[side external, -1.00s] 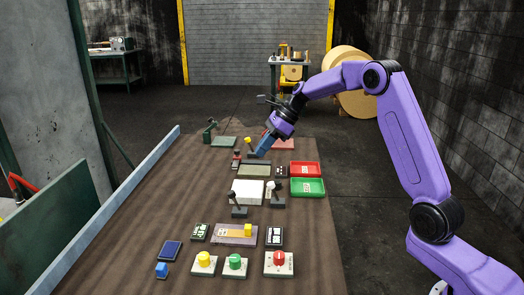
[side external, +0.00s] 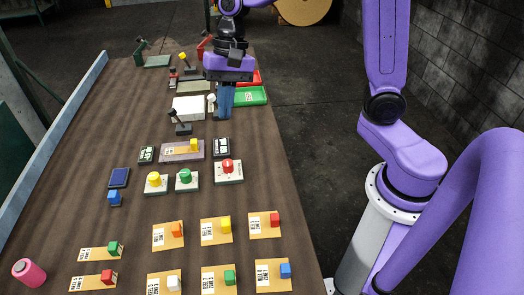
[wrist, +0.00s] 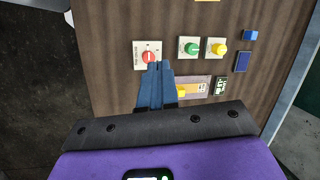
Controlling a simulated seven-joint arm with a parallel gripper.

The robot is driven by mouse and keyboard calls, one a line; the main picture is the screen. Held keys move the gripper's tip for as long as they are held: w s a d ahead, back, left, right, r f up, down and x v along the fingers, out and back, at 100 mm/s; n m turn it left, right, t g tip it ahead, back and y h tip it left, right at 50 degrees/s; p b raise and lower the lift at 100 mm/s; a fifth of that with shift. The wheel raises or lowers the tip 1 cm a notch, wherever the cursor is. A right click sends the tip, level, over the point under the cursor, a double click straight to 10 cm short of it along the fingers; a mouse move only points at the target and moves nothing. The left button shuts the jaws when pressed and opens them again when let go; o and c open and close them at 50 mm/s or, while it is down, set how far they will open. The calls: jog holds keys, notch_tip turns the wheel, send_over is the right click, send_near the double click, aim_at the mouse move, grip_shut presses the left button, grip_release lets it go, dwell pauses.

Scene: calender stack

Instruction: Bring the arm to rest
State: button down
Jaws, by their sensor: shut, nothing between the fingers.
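My gripper (side external: 225,112) hangs over the right part of the brown table (side external: 130,230), fingers pointing down, beside the green tray and behind the red knob box. Its blue fingers are together with nothing between them; they also show together in the wrist view (wrist: 160,66). In that view the fingertips appear just beside the red knob (wrist: 149,57); whether they touch anything below is not clear. Part of my arm runs out of the top of the side view.
Yellow (side external: 154,179), green (side external: 186,176) and red (side external: 228,166) knob boxes stand in a row. Black levers (side external: 180,122), a white panel (side external: 187,108) and a green tray (side external: 252,96) lie behind. Several cards with coloured cubes and a pink cylinder (side external: 30,272) are in front.

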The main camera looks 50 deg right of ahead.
jog(key=s+d+f+n+h, duration=0.1)
jog(key=s+d+n, duration=0.2)
jog(key=s+n, duration=0.6)
jog(key=s+d+f+n+h, duration=0.2)
jog(key=s+d+n, duration=0.2)
jog(key=s+n, duration=0.6)
jog(key=s, duration=0.3)
jog(key=shift+s+t, duration=0.15)
jog(key=shift+t, duration=0.25)
